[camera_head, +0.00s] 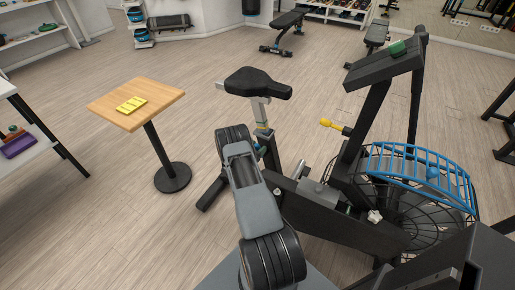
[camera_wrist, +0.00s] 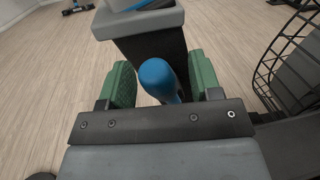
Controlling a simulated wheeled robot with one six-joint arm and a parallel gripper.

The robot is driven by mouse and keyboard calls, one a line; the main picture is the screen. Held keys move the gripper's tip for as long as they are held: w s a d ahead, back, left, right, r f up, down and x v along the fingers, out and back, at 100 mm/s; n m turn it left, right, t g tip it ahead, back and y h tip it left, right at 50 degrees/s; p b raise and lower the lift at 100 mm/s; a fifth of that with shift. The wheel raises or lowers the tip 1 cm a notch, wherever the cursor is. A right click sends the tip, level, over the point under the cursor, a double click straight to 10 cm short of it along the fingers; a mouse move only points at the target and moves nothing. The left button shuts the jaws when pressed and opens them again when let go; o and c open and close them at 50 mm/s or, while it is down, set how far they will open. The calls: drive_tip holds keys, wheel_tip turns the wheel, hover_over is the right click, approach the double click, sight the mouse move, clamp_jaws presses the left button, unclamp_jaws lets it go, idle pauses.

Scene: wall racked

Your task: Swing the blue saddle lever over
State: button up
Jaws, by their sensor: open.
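The blue saddle lever (camera_wrist: 158,76) shows in the wrist view as a rounded blue knob, with its lower part behind the gripper's front bar. My gripper (camera_wrist: 160,84) is open, with one green pad on each side of the lever. The grey-topped dark post (camera_wrist: 150,48) stands just beyond. In the head view the black saddle (camera_head: 258,82) sits on its post above the lever area, which my arm partly hides.
The exercise bike's frame (camera_head: 350,228), blue-railed fan wheel (camera_head: 418,172) and yellow-tipped handle (camera_head: 330,124) stand to the right. A small wooden table (camera_head: 150,96) with a yellow item (camera_head: 131,105) stands to the left. Open floor lies behind the saddle.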

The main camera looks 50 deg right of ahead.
clamp_jaws()
idle(0.5)
